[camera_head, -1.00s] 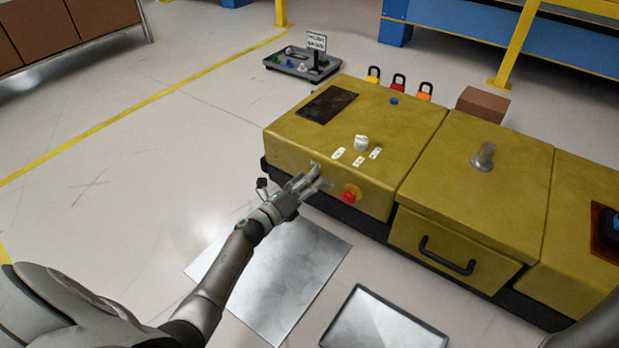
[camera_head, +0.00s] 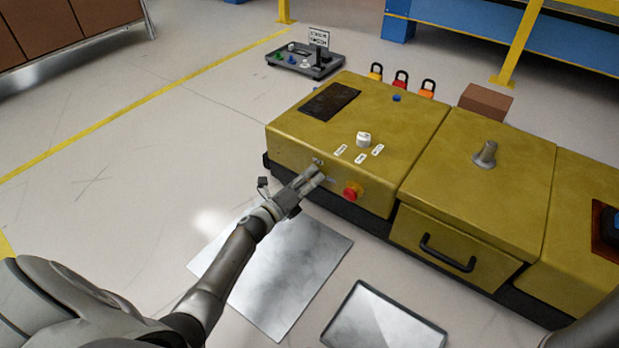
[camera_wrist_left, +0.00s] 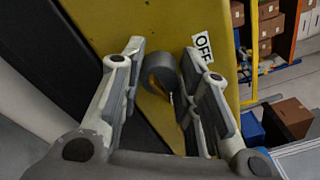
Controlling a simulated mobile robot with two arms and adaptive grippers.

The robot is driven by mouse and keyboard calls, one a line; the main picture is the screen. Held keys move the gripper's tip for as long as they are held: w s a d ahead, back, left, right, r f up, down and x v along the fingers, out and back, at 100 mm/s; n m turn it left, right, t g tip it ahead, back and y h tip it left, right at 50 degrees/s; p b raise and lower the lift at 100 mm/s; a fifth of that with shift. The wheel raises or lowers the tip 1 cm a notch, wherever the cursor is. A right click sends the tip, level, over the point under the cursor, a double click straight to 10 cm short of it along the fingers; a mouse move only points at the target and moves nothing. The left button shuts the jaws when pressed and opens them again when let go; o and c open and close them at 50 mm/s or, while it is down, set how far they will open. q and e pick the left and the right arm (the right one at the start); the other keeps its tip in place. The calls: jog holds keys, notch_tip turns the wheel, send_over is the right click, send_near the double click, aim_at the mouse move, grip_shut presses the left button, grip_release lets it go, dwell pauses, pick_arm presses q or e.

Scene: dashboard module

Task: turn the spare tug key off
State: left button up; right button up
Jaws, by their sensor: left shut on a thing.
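The yellow dashboard module (camera_head: 345,125) stands on the floor. My left gripper (camera_head: 318,174) is at its front face, left of the red button, and its fingers are shut on the key there. In the left wrist view the grey ring-shaped head of the key (camera_wrist_left: 163,62) sits between the fingers of my left gripper (camera_wrist_left: 168,88). In the head view the gripper hides most of the key. My right gripper is out of view.
A red button (camera_head: 352,191) sits close right of the left gripper. A white knob (camera_head: 363,139) and labels are on top. A drawer with a black handle (camera_head: 447,254) is to the right. A metal sheet (camera_head: 275,285) and a dark-rimmed tray (camera_head: 385,325) lie in front.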

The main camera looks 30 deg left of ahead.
pick_arm(q)
jog(key=n+p, duration=0.1)
jog(key=n, duration=0.3)
jog(key=shift+f+n, duration=0.1)
jog(key=shift+n, duration=0.2)
jog(key=n+p, duration=0.1)
jog(key=n, duration=0.3)
jog(key=shift+t+y, duration=0.3)
jog(key=n+p, duration=0.1)
jog(key=n, duration=0.3)
jog(key=shift+f+n, duration=0.15)
jog(key=shift+n, duration=0.15)
jog(key=shift+f+n+y+p, duration=0.1)
jog(key=shift+n+y+p, duration=0.3)
jog(key=shift+n, duration=1.3)
jog(key=o, duration=1)
